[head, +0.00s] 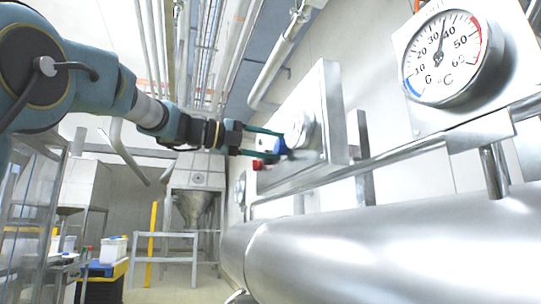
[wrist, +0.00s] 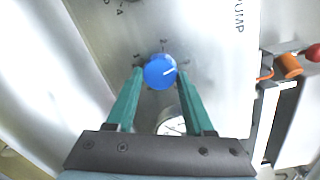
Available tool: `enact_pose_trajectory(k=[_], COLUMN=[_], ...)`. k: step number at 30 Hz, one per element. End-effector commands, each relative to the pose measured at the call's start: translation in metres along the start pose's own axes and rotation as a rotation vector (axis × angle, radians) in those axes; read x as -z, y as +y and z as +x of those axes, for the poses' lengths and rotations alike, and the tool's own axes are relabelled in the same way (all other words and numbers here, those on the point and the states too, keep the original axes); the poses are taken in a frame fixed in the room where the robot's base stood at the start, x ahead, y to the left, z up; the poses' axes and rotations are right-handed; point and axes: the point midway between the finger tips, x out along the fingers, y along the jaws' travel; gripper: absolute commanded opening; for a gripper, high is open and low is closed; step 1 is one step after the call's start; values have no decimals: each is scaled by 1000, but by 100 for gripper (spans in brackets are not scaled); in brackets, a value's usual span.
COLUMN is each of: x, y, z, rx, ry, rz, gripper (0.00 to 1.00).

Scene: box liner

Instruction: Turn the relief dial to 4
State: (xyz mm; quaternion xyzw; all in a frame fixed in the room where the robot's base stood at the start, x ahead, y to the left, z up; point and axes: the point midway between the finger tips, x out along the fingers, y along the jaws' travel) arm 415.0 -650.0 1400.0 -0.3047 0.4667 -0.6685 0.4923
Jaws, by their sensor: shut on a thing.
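The blue relief dial (wrist: 160,71) sits on a pale metal panel in the wrist view. Its white pointer line points right and slightly up. Small marks stand around it, too small to read surely. My gripper (wrist: 161,73) has its two green fingers on either side of the dial, shut on it. In the head view the blue dial (head: 280,147) shows at the panel's near face, with my gripper (head: 274,144) reaching it from the left. The fingers partly hide the dial there.
A round gauge (wrist: 172,124) lies just below the dial, partly behind my gripper. An orange part (wrist: 288,66) and a red knob (wrist: 314,53) stand at the right. A large temperature gauge (head: 445,57) and a thick steel pipe (head: 370,250) are on the head view's right.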

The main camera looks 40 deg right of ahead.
Motion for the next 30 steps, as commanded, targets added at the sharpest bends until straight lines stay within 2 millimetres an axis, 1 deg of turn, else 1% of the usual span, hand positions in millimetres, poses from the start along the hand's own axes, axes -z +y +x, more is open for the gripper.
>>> enact_pose_trajectory(k=[1,30], x=[2,2], y=[6,9], z=[0,1], rx=[0,11], ry=[-1,-56], rz=[45,961], gripper=[0,0])
